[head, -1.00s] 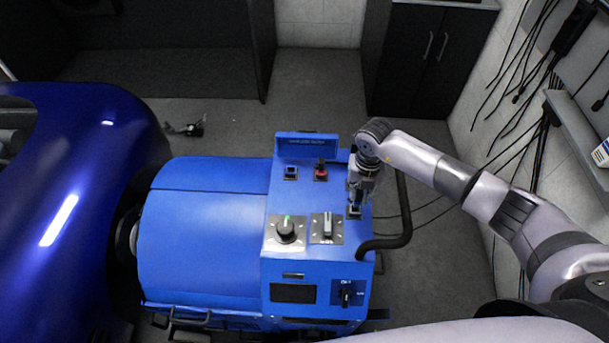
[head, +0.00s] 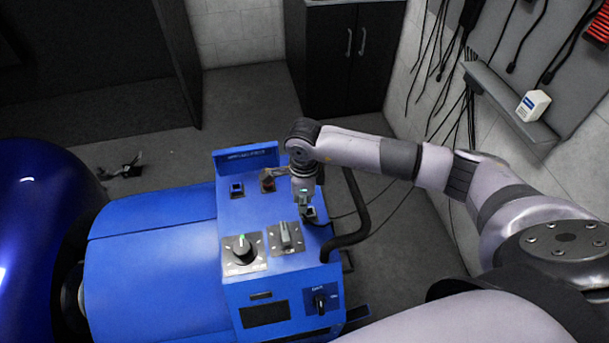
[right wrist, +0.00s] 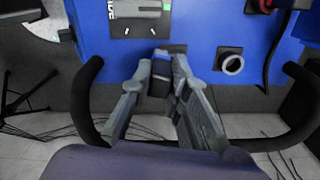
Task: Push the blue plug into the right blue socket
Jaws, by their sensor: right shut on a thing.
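My right gripper (head: 304,204) is over the right part of the blue machine's top panel. It is shut on the blue plug, a dark piece with a blue band, which shows between the fingers in the right wrist view (right wrist: 161,73). The right blue socket (head: 311,213) has a dark square frame and lies right at the fingertips, mostly covered by them. Its dark plate edge shows beyond the fingers in the wrist view (right wrist: 172,48). I cannot tell how deep the plug sits. My left gripper is not in view.
The panel has another blue-centred socket (head: 237,188), a red plug (head: 268,181), a round knob (head: 241,248) and a switch (head: 286,236). A round grey-ringed socket (right wrist: 231,64) lies beside the gripper in the wrist view. A thick black handle bar (head: 352,220) curves along the panel's right side.

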